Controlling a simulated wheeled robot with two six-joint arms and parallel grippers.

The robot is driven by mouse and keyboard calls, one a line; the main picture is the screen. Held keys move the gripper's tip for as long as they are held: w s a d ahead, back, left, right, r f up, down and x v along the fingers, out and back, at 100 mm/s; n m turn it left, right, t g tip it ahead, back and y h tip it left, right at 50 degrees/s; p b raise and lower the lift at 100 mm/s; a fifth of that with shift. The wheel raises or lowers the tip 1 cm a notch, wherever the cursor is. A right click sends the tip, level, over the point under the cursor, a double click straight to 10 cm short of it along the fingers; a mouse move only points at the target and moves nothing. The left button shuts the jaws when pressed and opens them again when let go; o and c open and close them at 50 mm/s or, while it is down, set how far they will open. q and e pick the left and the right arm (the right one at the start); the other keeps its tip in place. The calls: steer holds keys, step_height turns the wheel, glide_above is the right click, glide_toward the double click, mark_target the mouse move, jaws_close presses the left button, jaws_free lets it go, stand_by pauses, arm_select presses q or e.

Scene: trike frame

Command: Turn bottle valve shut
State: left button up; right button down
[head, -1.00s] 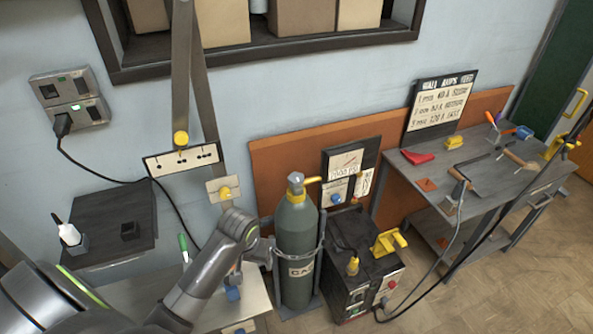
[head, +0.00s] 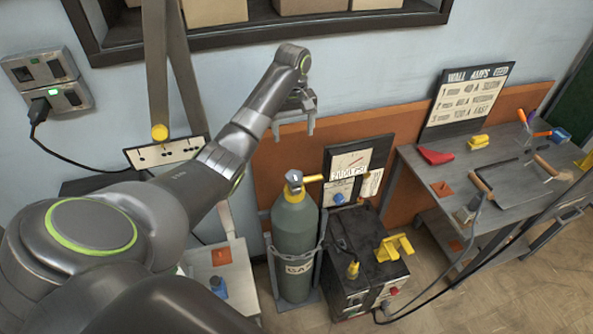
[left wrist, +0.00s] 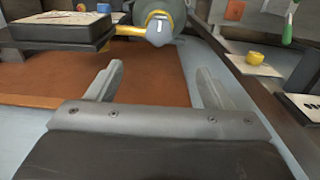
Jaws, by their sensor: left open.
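A grey-green gas bottle (head: 295,243) stands upright in a chained stand, with a yellow collar and a grey valve (head: 293,178) on top. The valve also shows at the top of the left wrist view (left wrist: 159,27), beyond my fingertips. My left gripper (head: 294,130) is open and empty, fingers pointing down, above the valve and apart from it in the head view. In the left wrist view its two fingers (left wrist: 158,78) are spread with nothing between them. My right gripper is not in view.
A black welder box (head: 365,255) with a yellow handle stands right of the bottle. A gauge board (head: 350,170) is behind it. A grey bench (head: 480,170) with tools is at the right. Dark shelving (head: 100,50) overhangs the wall above.

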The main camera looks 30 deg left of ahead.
arm_select(q)
step_height(320, 180, down, 3)
steer(key=b, duration=0.2)
glide_above(294, 175)
step_height(294, 175, down, 7)
steer(key=shift+f, duration=0.1)
step_height(294, 175, down, 6)
steer(key=shift+f, duration=0.2)
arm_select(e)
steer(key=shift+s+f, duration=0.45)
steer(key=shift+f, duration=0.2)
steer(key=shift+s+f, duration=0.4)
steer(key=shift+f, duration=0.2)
arm_select(q)
steer(key=shift+c, duration=0.8)
steer(key=c, duration=0.8)
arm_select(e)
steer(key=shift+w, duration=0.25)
